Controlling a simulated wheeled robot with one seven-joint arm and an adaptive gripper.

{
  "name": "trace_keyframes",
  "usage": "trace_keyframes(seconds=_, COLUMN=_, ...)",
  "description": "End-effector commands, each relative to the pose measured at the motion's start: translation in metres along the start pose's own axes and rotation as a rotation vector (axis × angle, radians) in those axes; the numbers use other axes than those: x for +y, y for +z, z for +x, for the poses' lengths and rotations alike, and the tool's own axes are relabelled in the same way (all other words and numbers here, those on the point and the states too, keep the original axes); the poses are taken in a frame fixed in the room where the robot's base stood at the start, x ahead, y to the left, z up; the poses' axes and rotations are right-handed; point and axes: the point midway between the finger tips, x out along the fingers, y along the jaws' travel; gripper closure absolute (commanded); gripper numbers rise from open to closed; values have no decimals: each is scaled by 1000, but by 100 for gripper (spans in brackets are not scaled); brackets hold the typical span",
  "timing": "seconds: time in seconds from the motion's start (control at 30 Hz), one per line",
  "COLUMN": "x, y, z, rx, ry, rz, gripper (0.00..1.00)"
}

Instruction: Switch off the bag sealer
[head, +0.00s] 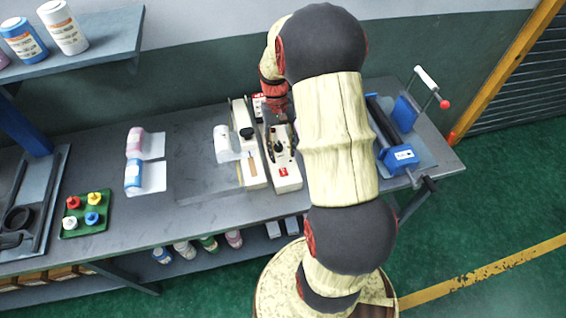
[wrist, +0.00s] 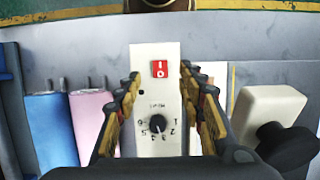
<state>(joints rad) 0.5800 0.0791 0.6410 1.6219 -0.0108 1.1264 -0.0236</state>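The bag sealer's white control panel (wrist: 157,100) fills the middle of the wrist view. It carries a red rocker switch (wrist: 160,69) marked I and O, and a black numbered dial (wrist: 157,124) below it. I cannot tell which side of the switch is pressed. My gripper (wrist: 160,86) is open and empty, its two fingers on either side of the panel, with the switch just past the fingertips. Whether they touch it is unclear. In the head view my gripper (head: 276,108) is low over the back of the bench, beside long cream-coloured machines (head: 282,165), partly hidden by my arm.
A cream block with a black knob (wrist: 285,145) stands close at the right in the wrist view. A green tray (head: 84,225) holds coloured caps.

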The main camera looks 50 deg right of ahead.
Motion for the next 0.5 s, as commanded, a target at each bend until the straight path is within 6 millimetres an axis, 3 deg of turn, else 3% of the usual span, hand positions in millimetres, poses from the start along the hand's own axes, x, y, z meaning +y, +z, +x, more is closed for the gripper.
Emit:
trace_keyframes(seconds=0.2, x=0, y=-1, z=-33, rx=2, ry=0, rz=0, gripper=61)
trace_keyframes(seconds=0.5, x=0, y=0, z=-44, rx=0, ry=0, rz=0, gripper=61)
